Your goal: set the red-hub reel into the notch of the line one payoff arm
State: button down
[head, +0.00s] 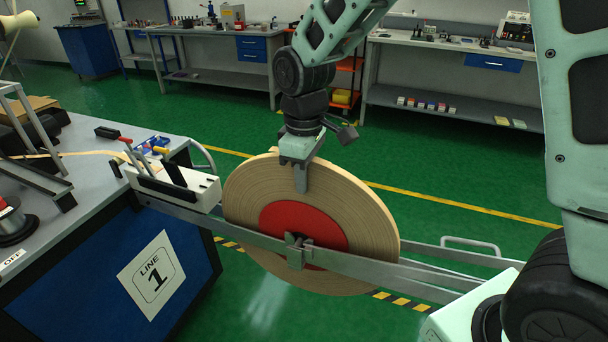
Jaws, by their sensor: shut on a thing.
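The red-hub reel (245,195), a wide disc of tan tape around a red hub (300,216), stands upright in the middle of the head view. My gripper (302,182) is above it, pointing down and shut on the reel's upper rim. One finger shows on the near face; the other is hidden behind. The line one payoff arm (400,272) is a grey metal bar running from the bench to the right, crossing in front of the lower hub. A small bracket (296,257) with a dark axle end sits at the hub's centre. I cannot tell whether the axle rests in the notch.
The blue bench with the "LINE 1" sign (151,275) stands at left, carrying a white lever unit (173,188) and a wire spool (12,224). A second rail with a handle (470,243) lies behind the bar. Green floor is open beyond, before the back benches.

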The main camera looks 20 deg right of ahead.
jog(key=c, duration=1.3)
grip_release()
jog(key=shift+r, duration=0.1)
notch_tip(320, 180, up, 17)
jog(key=shift+r, duration=0.2)
